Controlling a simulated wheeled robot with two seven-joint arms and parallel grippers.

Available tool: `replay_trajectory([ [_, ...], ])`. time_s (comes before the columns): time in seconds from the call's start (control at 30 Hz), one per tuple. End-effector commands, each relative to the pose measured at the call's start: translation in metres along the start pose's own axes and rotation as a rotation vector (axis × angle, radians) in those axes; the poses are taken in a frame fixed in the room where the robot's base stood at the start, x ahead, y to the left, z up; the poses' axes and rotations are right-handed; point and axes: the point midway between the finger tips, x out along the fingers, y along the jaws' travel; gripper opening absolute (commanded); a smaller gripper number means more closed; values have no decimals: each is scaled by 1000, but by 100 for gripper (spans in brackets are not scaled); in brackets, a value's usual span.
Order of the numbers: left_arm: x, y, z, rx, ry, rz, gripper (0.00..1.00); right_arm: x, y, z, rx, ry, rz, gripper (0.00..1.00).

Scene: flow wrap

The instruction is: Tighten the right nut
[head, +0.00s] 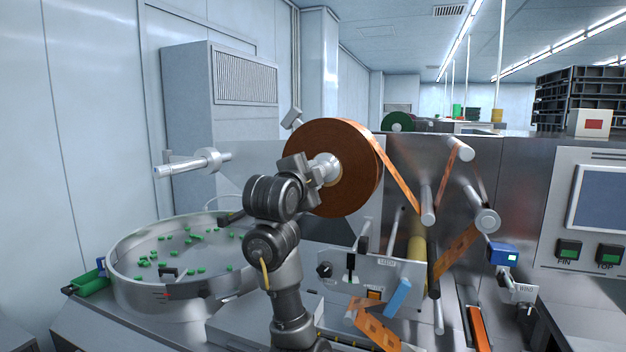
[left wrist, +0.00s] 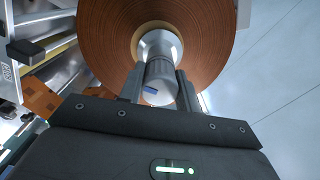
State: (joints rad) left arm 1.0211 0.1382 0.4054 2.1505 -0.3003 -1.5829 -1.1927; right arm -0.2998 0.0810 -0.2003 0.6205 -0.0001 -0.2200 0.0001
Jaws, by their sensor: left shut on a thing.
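The right nut (head: 326,168) is a silvery piece at the hub of the large brown film roll (head: 357,180). My left gripper (head: 313,176) reaches up to it from the front and is shut on it. In the left wrist view the two fingers (left wrist: 159,88) stand on either side of the nut's grey cylindrical end (left wrist: 158,72), which has a small blue mark. The wider silver collar behind it sits against the core of the roll (left wrist: 208,40). The gripper partly hides the nut in the head view. My right gripper is not in view.
A bare spindle with a silver nut (head: 208,160) is at the left. Below it is a round bowl (head: 150,292) with several green pieces. Film runs from the roll over rollers (head: 428,205) on the right. A control panel (head: 590,215) stands at the far right.

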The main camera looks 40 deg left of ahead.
Motion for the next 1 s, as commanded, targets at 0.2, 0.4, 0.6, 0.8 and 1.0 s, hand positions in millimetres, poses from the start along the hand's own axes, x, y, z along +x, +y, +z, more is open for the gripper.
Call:
replay_trajectory([
  [0.2, 0, -1, -1, 29, 1, -3, 11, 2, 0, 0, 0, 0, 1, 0],
  [0.4, 0, -1, -1, 32, 1, -3, 11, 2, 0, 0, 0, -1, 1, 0],
  [0.6, 0, -1, -1, 31, 1, -3, 37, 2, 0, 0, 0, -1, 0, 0],
  [0.8, 0, -1, 0, 30, 0, -2, 55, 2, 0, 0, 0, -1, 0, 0],
  [1.0, -1, 0, 0, 30, 0, -1, 55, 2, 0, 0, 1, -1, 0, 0],
])
